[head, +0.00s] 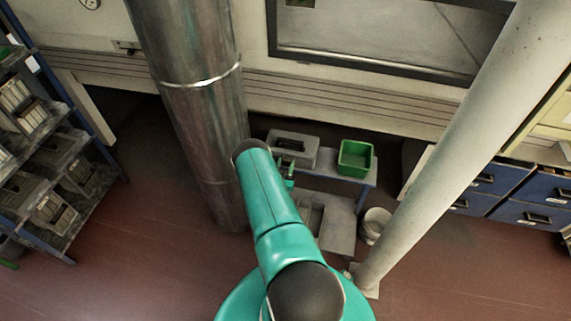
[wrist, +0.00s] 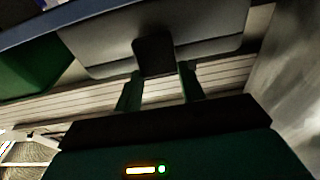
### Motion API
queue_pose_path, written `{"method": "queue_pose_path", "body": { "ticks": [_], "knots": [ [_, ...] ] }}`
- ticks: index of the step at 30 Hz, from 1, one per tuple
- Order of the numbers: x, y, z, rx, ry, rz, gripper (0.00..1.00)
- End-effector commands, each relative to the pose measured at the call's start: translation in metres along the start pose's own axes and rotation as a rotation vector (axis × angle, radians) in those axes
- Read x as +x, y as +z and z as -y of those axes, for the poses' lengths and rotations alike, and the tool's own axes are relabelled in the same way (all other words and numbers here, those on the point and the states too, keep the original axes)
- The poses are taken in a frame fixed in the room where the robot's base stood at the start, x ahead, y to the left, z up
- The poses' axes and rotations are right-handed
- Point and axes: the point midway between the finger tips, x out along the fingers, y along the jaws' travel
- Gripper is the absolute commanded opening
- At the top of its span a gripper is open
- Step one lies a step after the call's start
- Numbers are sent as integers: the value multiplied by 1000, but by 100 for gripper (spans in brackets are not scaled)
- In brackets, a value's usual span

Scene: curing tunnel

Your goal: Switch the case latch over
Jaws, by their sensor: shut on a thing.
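A grey case (head: 292,146) stands on a small bench (head: 335,190) against the wall in the head view. It fills the top of the wrist view (wrist: 90,42). A dark case latch (wrist: 153,50) sits on the case's side, at my fingertips. My gripper (wrist: 160,73) is shut on the latch, one finger to each side of it. In the head view my gripper (head: 286,172) shows small and green at the case's front, partly behind my arm. The latch cannot be made out in the head view.
A green bin (head: 355,160) stands right of the case. A white bucket (head: 376,224) is on the floor beside the bench. A thick metal column (head: 195,100) rises at the left and a pale pipe (head: 445,140) slants at the right. Shelving (head: 50,150) stands far left.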

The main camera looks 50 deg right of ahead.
Motion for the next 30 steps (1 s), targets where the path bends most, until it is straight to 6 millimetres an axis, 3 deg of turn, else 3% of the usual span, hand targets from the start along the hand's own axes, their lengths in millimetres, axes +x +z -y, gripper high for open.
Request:
{"method": "queue_pose_path", "body": {
  "ticks": [15, 30],
  "knots": [
    [-13, 15, -1, 1, 1, -355, 17],
    [-15, 20, 0, 0, 0, -486, 17]
  ]
}}
